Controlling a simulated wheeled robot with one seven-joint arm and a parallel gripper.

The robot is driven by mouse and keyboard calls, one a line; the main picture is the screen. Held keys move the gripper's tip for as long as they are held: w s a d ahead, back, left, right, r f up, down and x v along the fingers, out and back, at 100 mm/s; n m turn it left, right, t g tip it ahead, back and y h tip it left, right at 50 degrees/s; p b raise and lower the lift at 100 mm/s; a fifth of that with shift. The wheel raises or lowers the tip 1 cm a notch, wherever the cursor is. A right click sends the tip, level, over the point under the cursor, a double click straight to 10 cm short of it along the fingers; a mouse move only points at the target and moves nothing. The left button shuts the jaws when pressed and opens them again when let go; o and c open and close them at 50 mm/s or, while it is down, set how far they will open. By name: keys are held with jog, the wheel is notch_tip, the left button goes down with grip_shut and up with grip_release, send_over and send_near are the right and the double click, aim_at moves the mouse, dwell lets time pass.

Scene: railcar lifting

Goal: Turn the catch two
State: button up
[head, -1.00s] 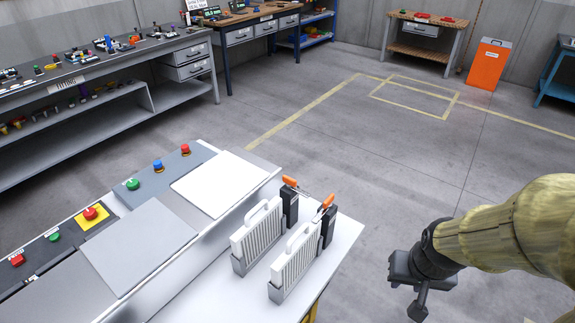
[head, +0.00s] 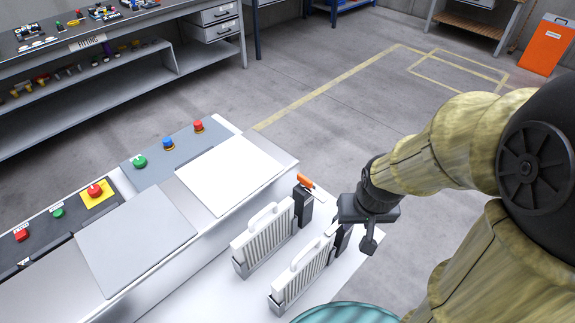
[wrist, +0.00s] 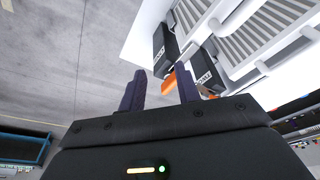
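Two black catch posts stand at the right ends of two white finned units. The far post (head: 304,200) shows its orange handle (head: 305,181) in the head view. The near post (head: 343,238) is partly covered by my gripper (head: 366,226), and its handle is hidden there. In the wrist view two black posts show, one farther left (wrist: 165,50) and one nearer the right finger (wrist: 207,75); their labels are too small to read. An orange handle (wrist: 168,86) lies between my gripper's (wrist: 160,82) spread fingers, close to the right one. The fingers are open and hold nothing.
The white finned units (head: 264,232) (head: 303,272) with loop handles stand on a white bench top (head: 250,292). A button panel (head: 150,165) lies to the left. A teal round surface (head: 345,314) shows at the bottom.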

jog(key=w, duration=0.1)
notch_tip(320, 180, up, 14)
jog(key=n+g+p, duration=0.3)
jog(key=n+p, duration=0.2)
jog(key=n, duration=0.4)
send_over(305, 178)
jog(key=shift+f, duration=0.2)
notch_tip(305, 178, down, 18)
jog(key=shift+r+p, duration=0.25)
jog(key=shift+p, duration=0.75)
grip_shut()
